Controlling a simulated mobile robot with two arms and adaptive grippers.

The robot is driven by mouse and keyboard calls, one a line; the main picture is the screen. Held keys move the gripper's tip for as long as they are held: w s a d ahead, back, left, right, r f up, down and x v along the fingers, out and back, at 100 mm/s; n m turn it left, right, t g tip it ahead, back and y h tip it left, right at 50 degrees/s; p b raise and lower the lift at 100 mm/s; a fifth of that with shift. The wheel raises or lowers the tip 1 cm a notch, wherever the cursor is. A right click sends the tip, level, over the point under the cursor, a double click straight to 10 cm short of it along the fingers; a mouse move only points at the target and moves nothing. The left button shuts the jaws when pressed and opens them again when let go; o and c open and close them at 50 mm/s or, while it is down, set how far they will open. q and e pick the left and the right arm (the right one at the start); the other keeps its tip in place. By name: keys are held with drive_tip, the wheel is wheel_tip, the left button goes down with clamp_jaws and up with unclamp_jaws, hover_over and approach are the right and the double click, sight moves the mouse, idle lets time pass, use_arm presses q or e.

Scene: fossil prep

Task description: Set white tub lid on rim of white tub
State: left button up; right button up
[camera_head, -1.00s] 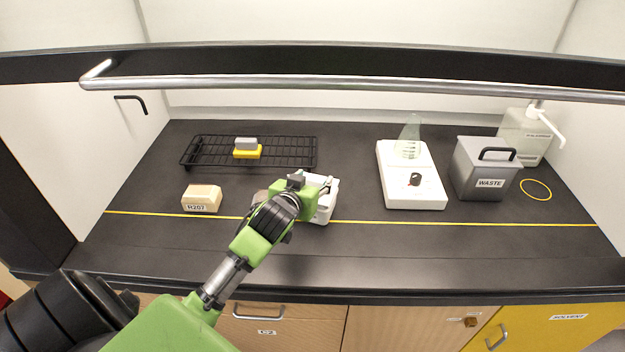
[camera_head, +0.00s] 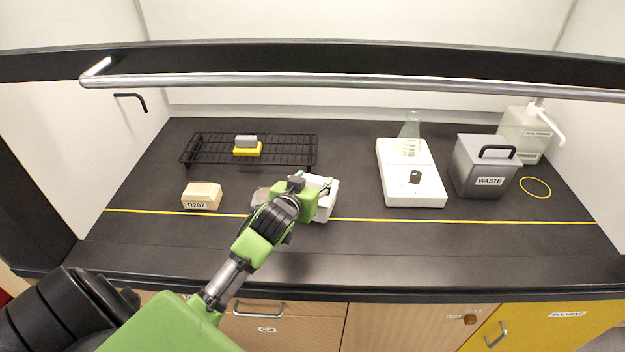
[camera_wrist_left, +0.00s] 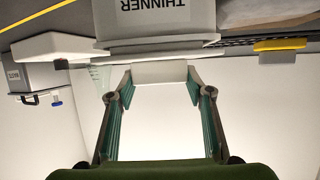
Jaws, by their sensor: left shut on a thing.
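The white tub (camera_head: 327,208) stands on the bench near the yellow line, partly hidden behind my left gripper (camera_head: 318,187) in the head view. In the left wrist view the tub (camera_wrist_left: 160,22) appears upside down, with a THINNER label. My left gripper (camera_wrist_left: 159,92) is shut on the white block of the white tub lid (camera_wrist_left: 160,72), with one finger on each side. The lid lies along the tub's rim, roughly lined up with it. I cannot tell whether it touches the rim all round. My right gripper is not in view.
A brownish object (camera_head: 261,194) sits just left of the tub, partly hidden by my arm. A beige R207 block (camera_head: 202,195), a black wire rack (camera_head: 290,150), a white hotplate (camera_head: 427,190) and a grey WASTE bin (camera_head: 483,170) stand around. The front bench strip is clear.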

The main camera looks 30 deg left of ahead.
use_arm(q)
drive_tip(key=o, duration=1.7)
drive_tip(key=shift+f, duration=0.1)
drive_tip(key=shift+c, duration=0.2)
drive_tip(key=p+v, duration=0.5)
drive_tip(key=v, duration=0.2)
